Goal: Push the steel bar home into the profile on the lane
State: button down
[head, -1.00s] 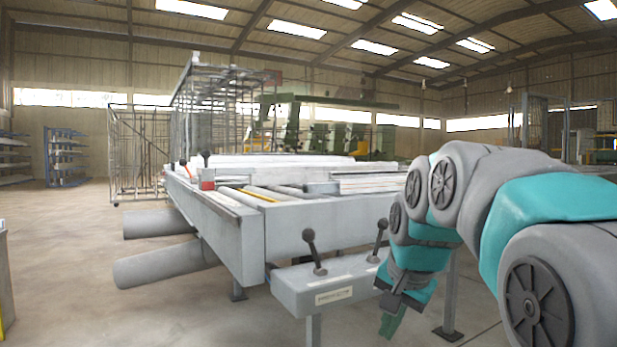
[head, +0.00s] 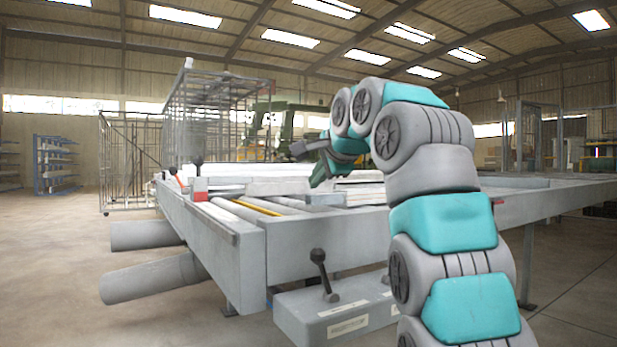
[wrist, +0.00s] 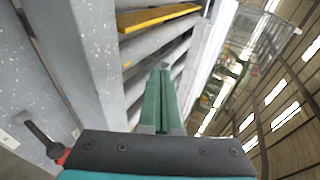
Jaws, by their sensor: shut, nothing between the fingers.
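My gripper (head: 318,178) is raised over the bench in the head view, its green fingers tilted down. In the wrist view the two green fingers (wrist: 160,88) lie side by side, shut and empty, above grey rollers (wrist: 150,50). Long pale profiles (head: 225,172) lie across the bench to the left of and behind the gripper. I cannot tell which one is the profile on the lane. A light grey block-like piece (head: 278,187) lies in front of them. I cannot pick out the steel bar for certain, and my arm hides part of the bench.
A yellow strip (head: 245,207) lies among the rollers. A red block (head: 200,189) with a dark lever above it stands at the bench's left edge. A grey console (head: 335,312) with a black-knobbed lever is in front. Grey pipes (head: 150,280) stick out at left. Floor at left is clear.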

jog(key=shift+w+a+r, duration=0.25)
jog(key=shift+w+a, duration=0.1)
jog(key=shift+p+x, duration=0.8)
jog(key=shift+x, duration=3.35)
jog(key=shift+r, duration=0.1)
jog(key=shift+w+d+r+p, duration=0.3)
jog(key=shift+w+d+p, duration=0.2)
jog(key=shift+d+p, duration=0.05)
jog(key=shift+w+d, duration=0.3)
